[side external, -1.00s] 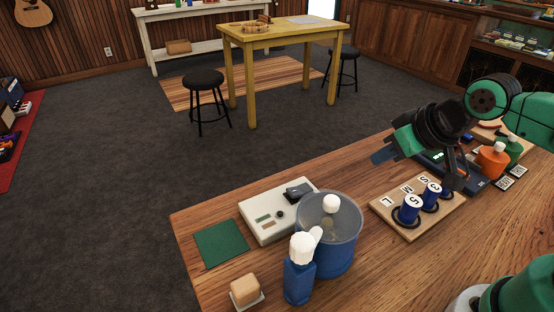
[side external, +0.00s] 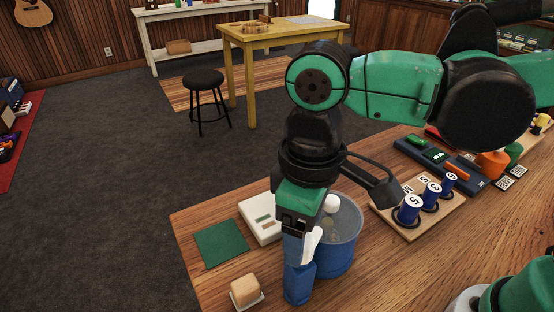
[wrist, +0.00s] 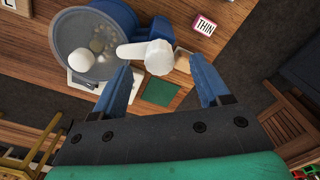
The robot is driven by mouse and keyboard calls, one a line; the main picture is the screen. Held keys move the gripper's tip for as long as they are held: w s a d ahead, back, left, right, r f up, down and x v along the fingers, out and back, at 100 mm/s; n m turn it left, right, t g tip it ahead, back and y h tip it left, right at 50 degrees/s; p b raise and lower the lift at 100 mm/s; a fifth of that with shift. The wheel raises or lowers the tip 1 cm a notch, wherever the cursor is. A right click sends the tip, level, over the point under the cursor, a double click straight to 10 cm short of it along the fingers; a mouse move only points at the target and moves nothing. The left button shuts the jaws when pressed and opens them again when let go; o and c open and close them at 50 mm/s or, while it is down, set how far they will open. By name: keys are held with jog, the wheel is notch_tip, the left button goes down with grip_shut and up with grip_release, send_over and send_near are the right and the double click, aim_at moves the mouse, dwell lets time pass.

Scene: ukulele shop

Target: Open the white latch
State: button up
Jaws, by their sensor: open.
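A white lever-like piece, the likeliest white latch (wrist: 148,55), tops an upright blue bottle-shaped body (side external: 298,284) near the table's front edge. In the wrist view its arm points left. In the side view my gripper hides much of it. My gripper (wrist: 162,66) is open and empty, over the blue body in the side view (side external: 298,238). Its two blue fingers are spread, and the white piece shows beyond and between their tips. I cannot tell whether they touch it.
A blue pot (side external: 342,240) with a clear lid and white knob stands close beside the blue body. A white control box (side external: 258,218), green mat (side external: 220,244) and tan block (side external: 245,290) lie to the left. A wooden board (side external: 425,220) with blue spools is to the right.

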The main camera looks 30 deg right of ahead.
aim_at(309, 239)
jog(key=shift+f, duration=1.25)
grip_shut()
